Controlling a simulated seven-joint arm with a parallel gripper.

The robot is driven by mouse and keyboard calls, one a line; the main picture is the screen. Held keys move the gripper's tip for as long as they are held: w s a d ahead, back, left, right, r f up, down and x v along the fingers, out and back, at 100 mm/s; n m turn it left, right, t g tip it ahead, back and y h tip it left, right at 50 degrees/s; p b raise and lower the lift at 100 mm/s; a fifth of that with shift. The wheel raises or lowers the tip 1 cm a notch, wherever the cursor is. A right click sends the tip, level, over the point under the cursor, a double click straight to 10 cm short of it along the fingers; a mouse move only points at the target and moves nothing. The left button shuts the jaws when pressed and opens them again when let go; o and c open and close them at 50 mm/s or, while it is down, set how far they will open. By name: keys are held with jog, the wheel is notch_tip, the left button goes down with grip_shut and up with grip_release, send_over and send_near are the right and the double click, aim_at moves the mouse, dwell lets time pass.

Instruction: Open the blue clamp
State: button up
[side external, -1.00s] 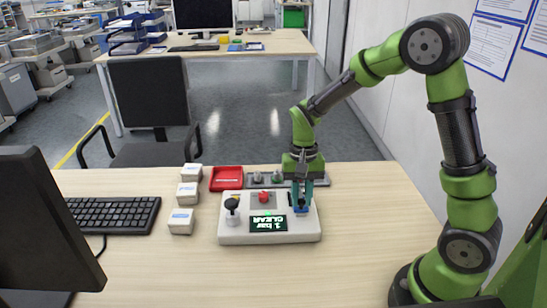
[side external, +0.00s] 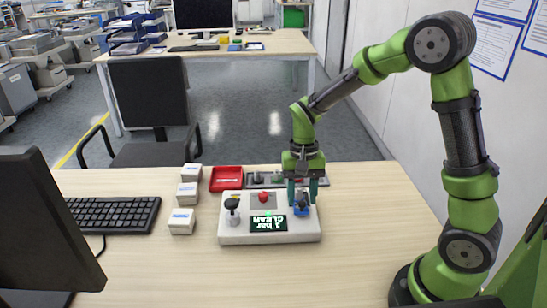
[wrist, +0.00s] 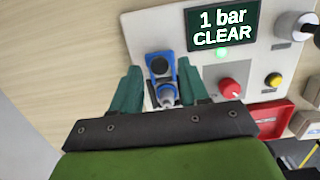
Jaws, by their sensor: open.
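The blue clamp (side external: 301,210) sits on the right end of the white control box (side external: 240,238). In the wrist view the clamp (wrist: 159,66) shows a blue body with a dark round part, and a grey and blue stem pointing toward my gripper. My gripper (side external: 305,182) is above the clamp in the side view, fingers apart and pointing down. In the wrist view my gripper (wrist: 159,68) has one green finger on each side of the clamp, with a gap to each and nothing held. I cannot tell the clamp lever's exact position.
The box carries a display (wrist: 224,27) reading "1 bar CLEAR", a red button (wrist: 230,88), a yellow button (wrist: 273,80) and a black knob (side external: 232,204). A red tray (side external: 226,179) and a grey strip with knobs (side external: 262,180) lie behind. White boxes (side external: 182,221) stand left.

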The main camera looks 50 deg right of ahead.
notch_tip(320, 180, up, 6)
jog(key=w+d, duration=0.1)
dwell(0.4)
